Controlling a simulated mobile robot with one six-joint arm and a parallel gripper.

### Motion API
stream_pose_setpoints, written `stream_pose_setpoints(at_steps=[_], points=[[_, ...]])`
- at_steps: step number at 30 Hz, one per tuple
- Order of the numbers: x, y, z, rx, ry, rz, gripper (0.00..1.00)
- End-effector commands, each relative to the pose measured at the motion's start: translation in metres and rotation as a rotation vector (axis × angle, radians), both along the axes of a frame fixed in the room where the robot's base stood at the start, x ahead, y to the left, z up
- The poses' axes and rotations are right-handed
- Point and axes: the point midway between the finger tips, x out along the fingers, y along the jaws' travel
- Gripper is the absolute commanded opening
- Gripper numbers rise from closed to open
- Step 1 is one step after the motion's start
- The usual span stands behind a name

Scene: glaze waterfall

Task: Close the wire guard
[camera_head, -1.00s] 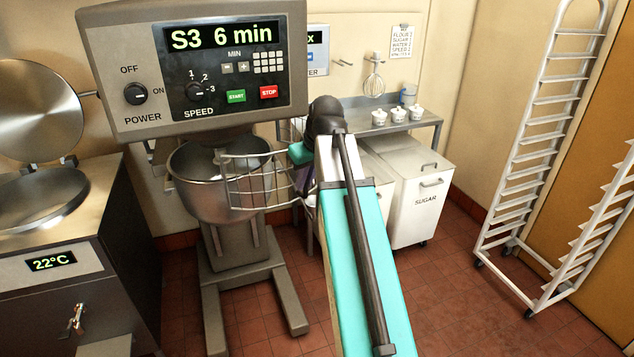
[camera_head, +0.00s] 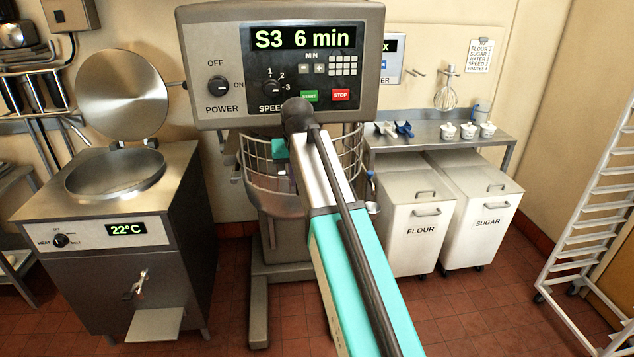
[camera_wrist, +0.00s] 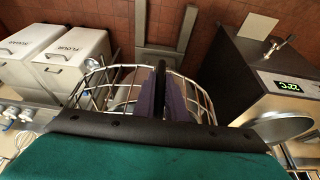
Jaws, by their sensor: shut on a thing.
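The wire guard (camera_head: 350,150) is a curved silver cage at the mixer, under its control panel. It now runs in front of and around the upper part of the steel bowl (camera_head: 275,202), with my arm covering its middle. Whether its edge meets the mixer fully I cannot tell. In the wrist view, the guard's wires (camera_wrist: 100,88) spread to both sides of my gripper (camera_wrist: 163,88). My gripper's dark purple fingers are shut on the guard, at a dark upright bar. In the head view the fingers are mostly hidden behind my arm.
The mixer panel (camera_head: 290,65) reads "S3 6 min". A kettle with a raised round lid (camera_head: 118,95) stands to the left, reading 22°C. Flour (camera_head: 418,215) and sugar (camera_head: 480,205) bins stand right under a shelf. A rack (camera_head: 600,220) is far right. Floor between is clear.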

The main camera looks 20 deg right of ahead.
Motion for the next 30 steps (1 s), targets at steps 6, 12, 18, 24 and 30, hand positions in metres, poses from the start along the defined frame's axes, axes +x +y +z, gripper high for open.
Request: stream_pose_setpoints(at_steps=[6, 12, 18, 24, 30], points=[[0.027, 0.03, -0.002, 0.002, 0.01, -0.075, 0.0], [0.051, 0.051, -0.003, 0.002, 0.011, -0.147, 0.0], [0.076, 0.07, -0.003, 0.001, 0.01, -0.15, 0.0], [0.102, 0.087, -0.002, 0.002, 0.01, -0.151, 0.0], [0.126, 0.1, -0.002, 0.001, 0.009, -0.151, 0.0]])
